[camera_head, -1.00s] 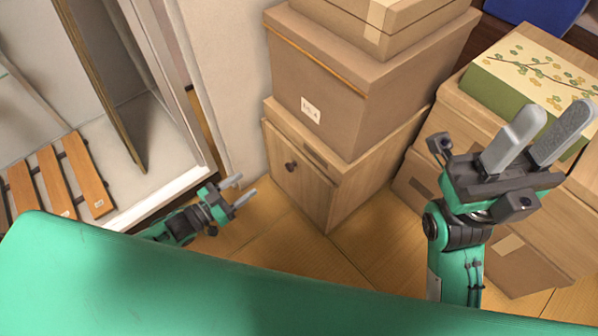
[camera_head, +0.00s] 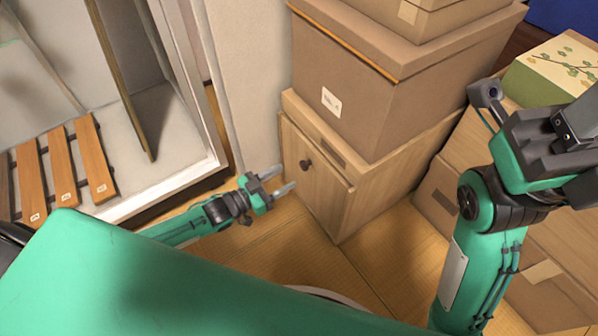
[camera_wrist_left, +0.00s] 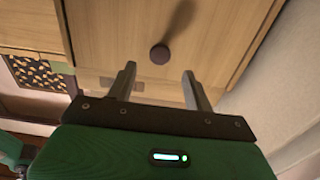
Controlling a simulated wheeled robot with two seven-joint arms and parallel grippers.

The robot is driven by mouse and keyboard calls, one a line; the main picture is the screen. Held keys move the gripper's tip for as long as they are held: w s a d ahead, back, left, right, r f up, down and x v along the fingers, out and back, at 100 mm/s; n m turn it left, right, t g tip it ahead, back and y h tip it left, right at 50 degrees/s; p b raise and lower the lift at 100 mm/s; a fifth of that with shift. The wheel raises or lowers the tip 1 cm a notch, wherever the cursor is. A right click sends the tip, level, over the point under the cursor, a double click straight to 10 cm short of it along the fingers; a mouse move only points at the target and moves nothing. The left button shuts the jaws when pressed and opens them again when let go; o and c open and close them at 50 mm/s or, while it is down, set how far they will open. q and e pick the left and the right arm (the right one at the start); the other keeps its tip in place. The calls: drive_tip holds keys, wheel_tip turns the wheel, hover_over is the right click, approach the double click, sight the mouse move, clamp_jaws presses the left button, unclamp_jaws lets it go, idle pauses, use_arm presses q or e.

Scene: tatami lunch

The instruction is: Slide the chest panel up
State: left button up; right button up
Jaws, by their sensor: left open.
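The chest panel (camera_head: 316,185) is the light wooden front of a low chest (camera_head: 390,180), with a dark round knob (camera_head: 305,165) on it. The panel looks closed. In the left wrist view the panel (camera_wrist_left: 110,35) fills the upper middle, and the knob (camera_wrist_left: 160,54) shows just beyond and between the fingertips. My left gripper (camera_head: 283,180) is open and empty, in front of the panel and apart from the knob. It also shows in the left wrist view (camera_wrist_left: 158,75). My right gripper's body is at the right edge; its fingers are out of view.
A large cardboard box (camera_head: 375,95) stands on the chest. More boxes and a green floral box (camera_head: 545,75) stand at right. At left is a white cabinet (camera_head: 165,195) with wooden slats (camera_head: 62,170). Tatami floor (camera_head: 270,250) lies free before the chest.

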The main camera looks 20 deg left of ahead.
sight(302, 167)
use_arm(q)
drive_tip(key=b+x, duration=0.2)
drive_tip(key=x, duration=0.4)
drive_tip(key=shift+w+d, duration=0.15)
drive_tip(key=shift+w, duration=0.05)
clamp_jaws()
drive_tip(key=shift+r, duration=0.15)
